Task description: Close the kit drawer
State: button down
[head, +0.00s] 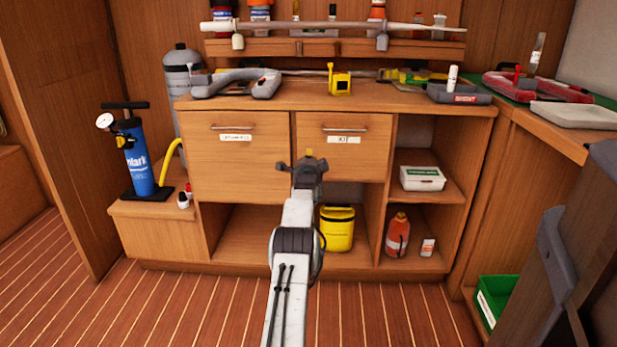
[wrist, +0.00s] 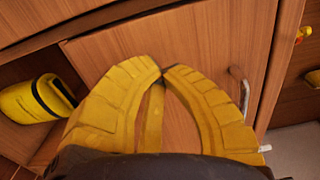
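The kit drawer (head: 366,160) is the right of two drawers under the counter, with a bar handle (head: 333,128) and a white label reading KIT (head: 344,140). Its front looks flush or nearly so; I cannot tell whether a small gap is left. My gripper (head: 309,154) is before the lower left part of this front and hides some of it. In the wrist view my yellow fingers (wrist: 162,72) meet at the tips, with nothing seen between them. The drawer front (wrist: 200,52) lies behind them, and its handle (wrist: 239,90) is to their right. Contact cannot be told.
A larger labelled drawer (head: 235,170) is to the left. Below are a yellow bag (head: 337,229), an orange bottle (head: 397,236) and a white box (head: 422,178) on open shelves. A blue pump (head: 138,160) stands left. A green crate (head: 497,298) is at right.

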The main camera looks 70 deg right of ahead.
jog(key=p+v, duration=0.1)
jog(key=v, duration=0.8)
jog(key=shift+a, duration=0.25)
dwell(0.4)
jog(key=shift+s+f, duration=0.1)
